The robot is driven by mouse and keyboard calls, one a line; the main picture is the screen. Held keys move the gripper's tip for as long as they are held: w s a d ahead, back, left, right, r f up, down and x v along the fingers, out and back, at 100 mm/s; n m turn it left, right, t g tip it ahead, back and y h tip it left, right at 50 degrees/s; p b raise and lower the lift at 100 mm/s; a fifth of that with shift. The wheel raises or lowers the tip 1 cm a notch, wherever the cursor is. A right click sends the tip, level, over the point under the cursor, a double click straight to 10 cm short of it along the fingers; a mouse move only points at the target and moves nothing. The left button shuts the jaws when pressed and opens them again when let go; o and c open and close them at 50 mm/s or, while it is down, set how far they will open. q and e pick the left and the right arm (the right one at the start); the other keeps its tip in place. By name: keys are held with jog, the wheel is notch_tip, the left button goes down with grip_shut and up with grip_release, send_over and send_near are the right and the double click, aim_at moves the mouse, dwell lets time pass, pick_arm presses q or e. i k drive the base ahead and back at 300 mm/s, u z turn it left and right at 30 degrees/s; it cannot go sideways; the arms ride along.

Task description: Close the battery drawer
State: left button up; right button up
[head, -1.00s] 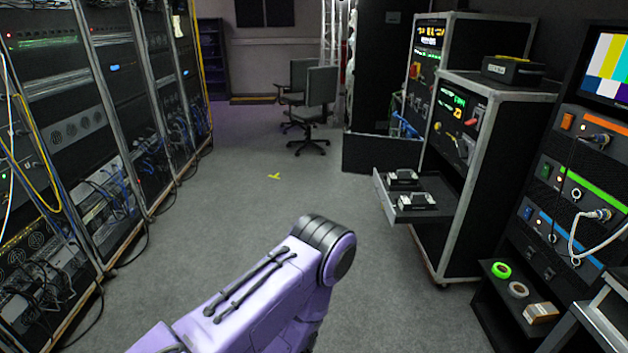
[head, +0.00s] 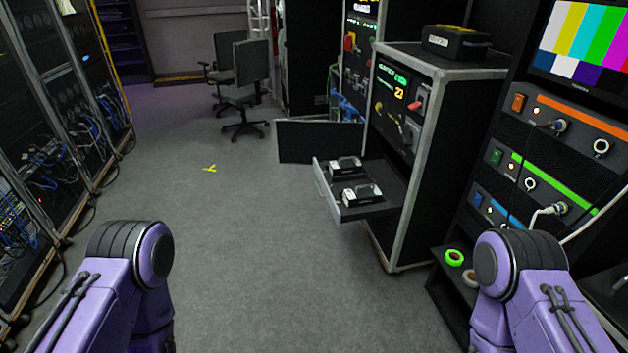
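The battery drawer (head: 322,188) is pulled out from the front of a black, silver-edged rack case (head: 445,170), right of the middle of the head view. Its pale front edge faces left. Two dark and light battery units (head: 360,195) sit in the drawer, one behind the other. Both of my purple arms show at the bottom, left and right, well short of the drawer. Neither gripper is in view.
Open grey floor (head: 270,270) lies between me and the drawer. Office chairs (head: 241,85) stand further back. Equipment racks (head: 60,110) line the left. A panel console (head: 545,150) with a colour-bar monitor (head: 585,45) stands at right, above green tape (head: 454,257).

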aim_at(378, 170)
jog(key=u, duration=0.4)
jog(key=i, duration=0.9)
jog(key=z, duration=0.45)
jog(key=i, duration=0.85)
jog(key=z, duration=0.6)
